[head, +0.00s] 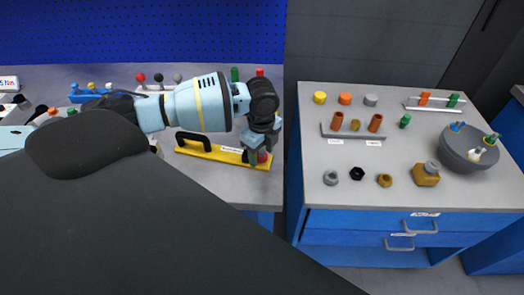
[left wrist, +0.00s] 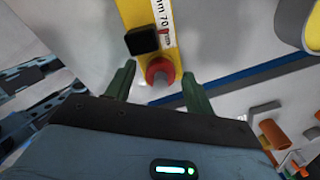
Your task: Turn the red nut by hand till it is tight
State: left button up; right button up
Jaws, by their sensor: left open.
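The red nut (head: 262,157) sits at the right end of a yellow bar (head: 215,153) on the left worktop; the gripper partly hides it in the head view. In the left wrist view the red nut (left wrist: 160,71) shows as a round red piece at the end of the yellow bar (left wrist: 136,13), beside a black block (left wrist: 142,40). My left gripper (head: 262,148) is open above the nut. In the left wrist view its two fingers (left wrist: 159,72) stand on either side of the nut, with gaps. I cannot tell how tight the nut is. My right gripper is not in view.
A black handle (head: 193,141) rises from the bar's left part. A green piece (head: 235,74) and a red piece (head: 260,72) stand behind my arm. The right worktop (head: 330,220) holds several small parts and a grey bowl (head: 469,150), across a gap.

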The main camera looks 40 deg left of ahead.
aim_at(262, 154)
pick_arm(q)
jog(key=c, duration=1)
jog(key=shift+r+m+p, duration=0.1)
jog(key=shift+m+p, duration=0.25)
jog(key=shift+m, duration=0.75)
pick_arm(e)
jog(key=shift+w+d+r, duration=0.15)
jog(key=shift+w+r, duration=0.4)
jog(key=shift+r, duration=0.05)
pick_arm(q)
jog(key=o, duration=1)
notch_tip(262, 154, up, 6)
jog(key=shift+r, duration=0.8)
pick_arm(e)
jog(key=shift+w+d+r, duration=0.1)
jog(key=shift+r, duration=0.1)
